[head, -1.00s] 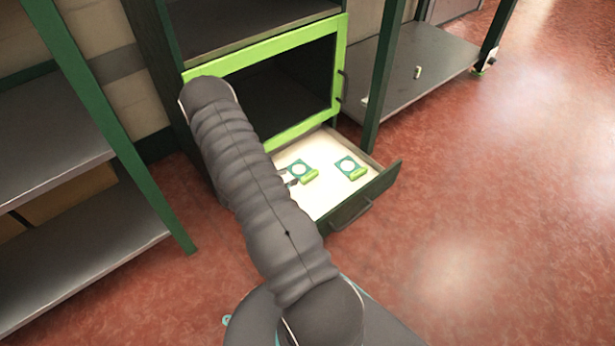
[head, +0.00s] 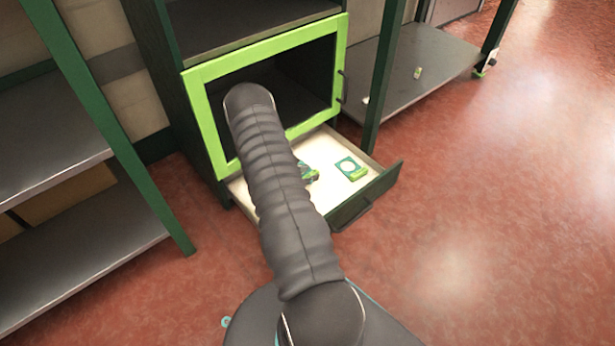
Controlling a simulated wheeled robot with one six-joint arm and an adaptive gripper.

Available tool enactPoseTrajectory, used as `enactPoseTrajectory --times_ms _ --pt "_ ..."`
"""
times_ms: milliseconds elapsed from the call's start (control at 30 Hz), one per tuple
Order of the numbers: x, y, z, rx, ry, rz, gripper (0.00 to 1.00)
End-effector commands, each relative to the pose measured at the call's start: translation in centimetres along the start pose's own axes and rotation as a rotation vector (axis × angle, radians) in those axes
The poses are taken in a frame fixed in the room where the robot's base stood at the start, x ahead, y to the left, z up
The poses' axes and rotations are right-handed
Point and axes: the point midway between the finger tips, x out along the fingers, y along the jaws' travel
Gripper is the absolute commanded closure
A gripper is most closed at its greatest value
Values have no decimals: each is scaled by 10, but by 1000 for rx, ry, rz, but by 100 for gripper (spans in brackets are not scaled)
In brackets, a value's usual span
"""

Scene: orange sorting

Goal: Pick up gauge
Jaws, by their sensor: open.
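Two flat teal-and-green gauges with round white faces lie in the pulled-out drawer (head: 238,190). The right gauge (head: 351,169) is in full view. My gripper (head: 303,168) is open and almost wholly hidden behind my arm, with a small dark part showing at the left gauge. I cannot tell whether its fingers are around the gauge or touch it.
The drawer sits under a cabinet with a bright green frame (head: 342,70). Another shelf unit (head: 90,260) with green posts is at left. The red floor at right is clear.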

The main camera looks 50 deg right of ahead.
Motion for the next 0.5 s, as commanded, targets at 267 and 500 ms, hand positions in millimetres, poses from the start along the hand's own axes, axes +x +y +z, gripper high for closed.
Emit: enactPoseTrajectory --times_ms 267,500 --pt "34 -2 -2 2 1 -1 50" --pt "34 -2 -1 1 1 0 60"
